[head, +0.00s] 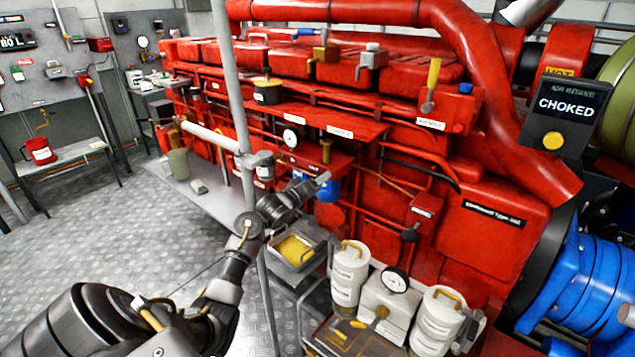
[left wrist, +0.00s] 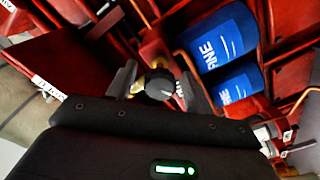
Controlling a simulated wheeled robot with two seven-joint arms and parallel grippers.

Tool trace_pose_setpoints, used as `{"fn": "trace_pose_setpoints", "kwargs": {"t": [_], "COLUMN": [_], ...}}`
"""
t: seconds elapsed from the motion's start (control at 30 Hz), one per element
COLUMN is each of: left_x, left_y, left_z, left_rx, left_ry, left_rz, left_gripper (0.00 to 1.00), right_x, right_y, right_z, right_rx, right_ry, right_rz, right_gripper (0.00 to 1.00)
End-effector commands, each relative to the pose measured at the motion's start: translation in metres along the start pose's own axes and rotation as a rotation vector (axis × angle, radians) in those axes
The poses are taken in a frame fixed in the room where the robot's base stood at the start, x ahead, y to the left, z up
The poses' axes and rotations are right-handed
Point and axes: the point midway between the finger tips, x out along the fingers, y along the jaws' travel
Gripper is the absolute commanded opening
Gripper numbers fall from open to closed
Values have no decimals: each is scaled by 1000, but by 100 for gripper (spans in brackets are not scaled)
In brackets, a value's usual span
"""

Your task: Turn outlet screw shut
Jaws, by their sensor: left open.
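My left gripper (head: 318,182) reaches in front of the red engine (head: 365,195), close to a blue filter. In the left wrist view, my open left gripper (left wrist: 157,92) has its two fingers on either side of a small dark round knob on a brass fitting (left wrist: 158,86). The knob seems to be the outlet screw, but no label on it is readable. I cannot tell whether either finger touches it. In the head view the knob is hidden or too small to make out. My right gripper is not in view.
Blue filters (left wrist: 217,42) sit just beyond the fingers. A grey upright pole (head: 232,90) stands beside my left arm. Below are a tray with yellow contents (head: 295,250) and white canisters (head: 350,272) with a gauge (head: 395,280). Open floor (head: 130,215) lies to the left.

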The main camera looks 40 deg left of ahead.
Motion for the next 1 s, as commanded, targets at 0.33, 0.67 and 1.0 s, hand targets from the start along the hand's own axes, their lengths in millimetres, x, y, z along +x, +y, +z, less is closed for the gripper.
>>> {"fn": "trace_pose_setpoints", "kwargs": {"t": [0.33, 0.67, 1.0], "left_x": [0, -1, -1], "left_y": [0, 0, 0], "left_z": [0, 0, 0], "left_rx": [0, 22, 213], "left_ry": [0, 0, -2], "left_rz": [0, -1, -1], "left_gripper": [19, 7, 7], "right_x": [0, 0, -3], "right_y": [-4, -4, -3], "right_z": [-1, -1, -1], "right_rx": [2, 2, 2], "right_ry": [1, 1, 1], "right_rz": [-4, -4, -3], "right_gripper": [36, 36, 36]}}
